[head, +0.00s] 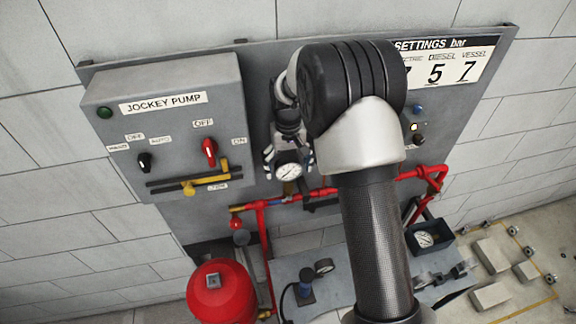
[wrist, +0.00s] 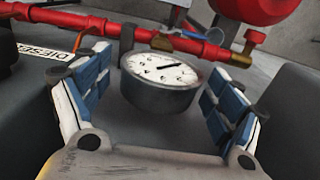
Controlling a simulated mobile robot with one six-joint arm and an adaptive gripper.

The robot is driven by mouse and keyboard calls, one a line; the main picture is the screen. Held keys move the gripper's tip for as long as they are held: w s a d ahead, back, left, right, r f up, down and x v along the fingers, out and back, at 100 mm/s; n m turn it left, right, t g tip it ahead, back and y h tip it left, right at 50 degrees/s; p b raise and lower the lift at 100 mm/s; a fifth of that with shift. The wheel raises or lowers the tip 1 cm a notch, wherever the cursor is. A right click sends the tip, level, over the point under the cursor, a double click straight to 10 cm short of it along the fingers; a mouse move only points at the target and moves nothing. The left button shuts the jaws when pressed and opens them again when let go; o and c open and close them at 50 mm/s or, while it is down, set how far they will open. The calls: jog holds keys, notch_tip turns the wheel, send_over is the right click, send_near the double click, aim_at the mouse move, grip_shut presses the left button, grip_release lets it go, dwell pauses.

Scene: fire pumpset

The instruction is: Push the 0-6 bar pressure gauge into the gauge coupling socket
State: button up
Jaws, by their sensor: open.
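A round pressure gauge with a white dial and dark case (wrist: 160,82) sits between the fingers of my gripper (wrist: 157,100) in the wrist view. It also shows in the head view (head: 289,171), in front of the grey panel and above the red pipe. Its scale is too small to read, so I cannot confirm it is 0-6 bar. My gripper (head: 288,160) is open, with a blue-padded finger on each side of the gauge and a visible gap at both sides. The coupling socket cannot be made out, and what supports the gauge is hidden.
Another gauge (head: 323,266) is on the bench; one more (head: 424,238) is in a dark tray.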

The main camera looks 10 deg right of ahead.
notch_tip(320, 180, up, 12)
jog(key=shift+f, duration=0.15)
jog(key=shift+s+b, duration=0.4)
jog(key=shift+b, duration=0.2)
jog(key=s+f+t+b, duration=0.3)
jog(key=s+b, duration=1.1)
jog(key=s, duration=0.3)
jog(key=s+f+t+b, duration=0.1)
jog(key=s+f+b, duration=0.8)
jog(key=s+f, duration=0.4)
jog(key=shift+s+t+b, duration=0.3)
jog(key=shift+s+b, duration=0.1)
jog(key=shift+s, duration=0.7)
jog(key=shift+c, duration=0.3)
